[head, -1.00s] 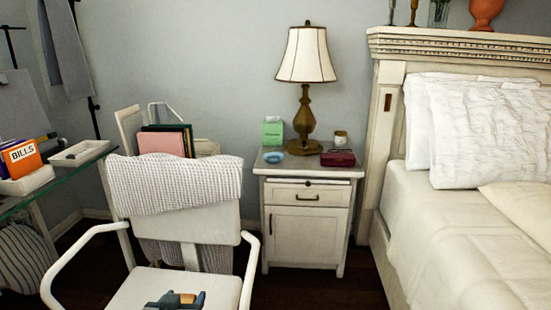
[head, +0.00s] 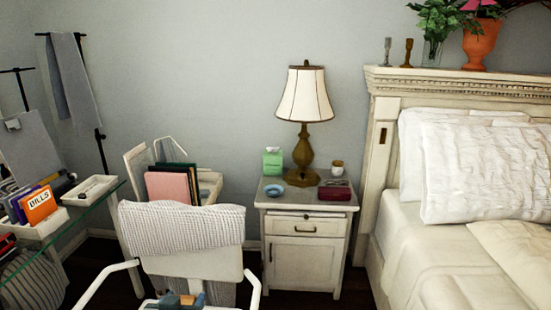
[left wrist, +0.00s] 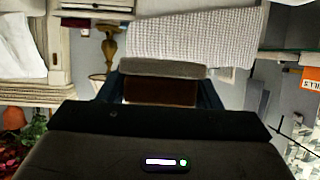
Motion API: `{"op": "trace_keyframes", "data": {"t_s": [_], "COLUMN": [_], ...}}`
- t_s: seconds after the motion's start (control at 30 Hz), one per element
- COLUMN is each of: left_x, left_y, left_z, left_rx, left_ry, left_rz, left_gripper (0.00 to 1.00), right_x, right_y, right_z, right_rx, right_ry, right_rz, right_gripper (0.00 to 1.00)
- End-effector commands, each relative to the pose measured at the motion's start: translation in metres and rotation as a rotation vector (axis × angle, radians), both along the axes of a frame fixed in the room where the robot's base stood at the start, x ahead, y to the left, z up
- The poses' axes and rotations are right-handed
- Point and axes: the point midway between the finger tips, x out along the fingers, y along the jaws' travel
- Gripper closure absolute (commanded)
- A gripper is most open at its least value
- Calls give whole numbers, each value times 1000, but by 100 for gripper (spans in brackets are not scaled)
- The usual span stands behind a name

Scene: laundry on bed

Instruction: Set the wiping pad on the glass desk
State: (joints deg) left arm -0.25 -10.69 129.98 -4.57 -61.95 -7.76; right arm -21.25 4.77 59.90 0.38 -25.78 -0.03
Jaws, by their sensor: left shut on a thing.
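My left gripper (head: 180,300) shows at the bottom edge of the head view, in front of the white chair. It is shut on the wiping pad (head: 188,299), a small block with a tan-orange side. In the left wrist view, which is upside down, the pad (left wrist: 163,69) shows a grey layer and a brown layer between the dark fingers (left wrist: 158,92). The glass desk (head: 88,211) is at the left of the head view, apart from the gripper. Its near part is cut off by the picture edge. My right gripper is not in view.
The chair (head: 190,263) with a white waffle cloth (head: 180,228) stands between me and the wall. A bills box (head: 38,205) and a white tray (head: 90,190) sit on the desk. A nightstand (head: 305,252) and bed (head: 430,255) are to the right.

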Motion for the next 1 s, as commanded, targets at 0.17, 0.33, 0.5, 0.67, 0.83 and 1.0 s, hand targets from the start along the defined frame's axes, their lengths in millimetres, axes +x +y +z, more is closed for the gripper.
{"op": "trace_keyframes", "data": {"t_s": [0.17, 0.33, 0.5, 0.67, 0.83, 1.0], "left_x": [0, 0, 0, 0, -2, -3], "left_y": [0, 0, -1, -8, -24, -42], "left_z": [14, 14, 14, 15, 18, 21], "left_rx": [0, 0, 0, 2, 5, 4], "left_ry": [0, 0, 0, 0, -1, -1], "left_rz": [0, 0, -11, -87, -248, -428], "left_gripper": [64, 64, 64, 64, 64, 64], "right_x": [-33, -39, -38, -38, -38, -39], "right_y": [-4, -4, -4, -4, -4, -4], "right_z": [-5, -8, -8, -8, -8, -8], "right_rx": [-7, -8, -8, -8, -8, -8], "right_ry": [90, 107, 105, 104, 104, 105], "right_rz": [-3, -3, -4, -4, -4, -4], "right_gripper": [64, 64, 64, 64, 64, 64]}}
